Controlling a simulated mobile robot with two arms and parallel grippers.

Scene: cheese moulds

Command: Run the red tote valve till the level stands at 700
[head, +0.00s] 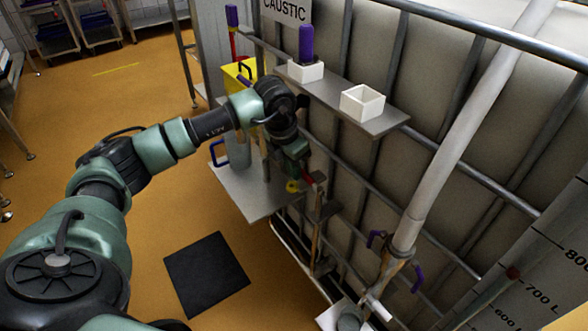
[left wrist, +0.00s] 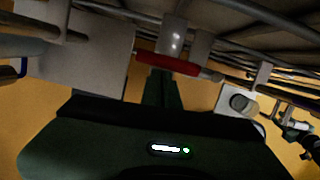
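The tote (head: 350,160) is a large grey caged tank on the right of the head view. Its level scale (head: 545,270) shows marks for 600, 700 L and 800, with a small red marker (head: 512,272) close to the 700 mark. My left gripper (head: 297,172) is at the tote's lower front, its fingertips mostly hidden. In the left wrist view a red valve handle (left wrist: 178,66) lies across the top of my dark green finger. They look close or touching; I cannot tell whether the fingers grip it.
A shelf (head: 385,122) on the cage holds two white boxes (head: 362,102) and a purple-handled tool (head: 306,45). A pale hose (head: 455,140) with purple levers runs down the tote. A black mat (head: 207,275) lies on the open orange floor.

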